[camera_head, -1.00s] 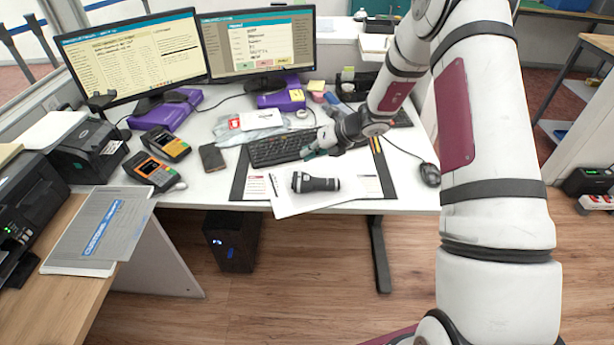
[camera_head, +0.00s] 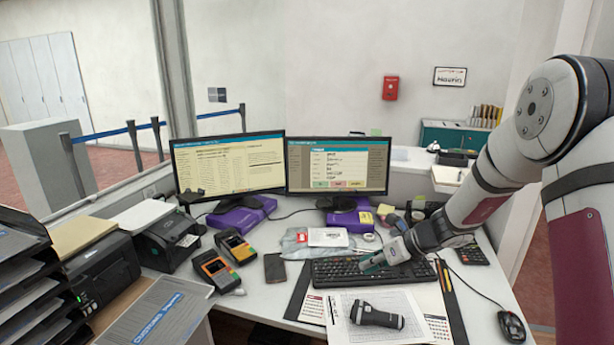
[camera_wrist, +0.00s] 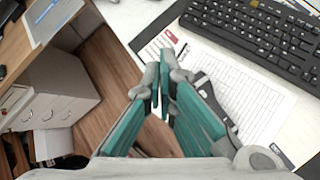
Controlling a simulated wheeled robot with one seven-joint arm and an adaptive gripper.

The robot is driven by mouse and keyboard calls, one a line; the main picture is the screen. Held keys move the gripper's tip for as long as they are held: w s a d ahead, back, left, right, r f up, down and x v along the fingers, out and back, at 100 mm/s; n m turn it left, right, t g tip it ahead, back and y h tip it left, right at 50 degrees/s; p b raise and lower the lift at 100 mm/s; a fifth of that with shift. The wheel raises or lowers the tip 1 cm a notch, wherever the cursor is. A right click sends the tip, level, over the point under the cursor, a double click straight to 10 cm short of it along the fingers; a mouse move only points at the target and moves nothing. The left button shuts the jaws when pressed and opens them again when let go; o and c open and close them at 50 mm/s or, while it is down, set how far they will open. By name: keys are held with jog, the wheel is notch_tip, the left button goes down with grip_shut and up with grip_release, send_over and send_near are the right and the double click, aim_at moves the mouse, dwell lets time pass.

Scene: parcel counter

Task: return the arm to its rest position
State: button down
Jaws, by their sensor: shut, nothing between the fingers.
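My arm reaches in from the right side of the head view.
Two monitors (camera_head: 228,168) stand at the back on purple boxes (camera_head: 240,212). Two card terminals (camera_head: 217,268), a phone (camera_head: 275,267) and a label printer (camera_head: 165,240) are on the left. A mouse (camera_head: 512,326) lies at the right. A paper tray stack (camera_head: 25,270) stands at far left.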

jog(key=s+a+r+n+g+h, duration=0.1)
jog(key=s+a+r+n, duration=0.1)
jog(key=s+r+n, duration=0.65)
jog(key=s+a+r+n+g+h, duration=0.1)
jog(key=s+a+r+n, duration=0.1)
jog(key=s+r+n, duration=0.7)
jog(key=s+d+r+n+h, duration=0.1)
jog(key=s+d+n+h, duration=0.1)
jog(key=s+n, duration=0.4)
jog(key=s+d+r+n+t+h, duration=0.1)
jog(key=s+d+n+h, duration=0.2)
jog(key=s, duration=1.2)
jog(key=shift+d+n, duration=0.8)
jog(key=shift+n, duration=0.95)
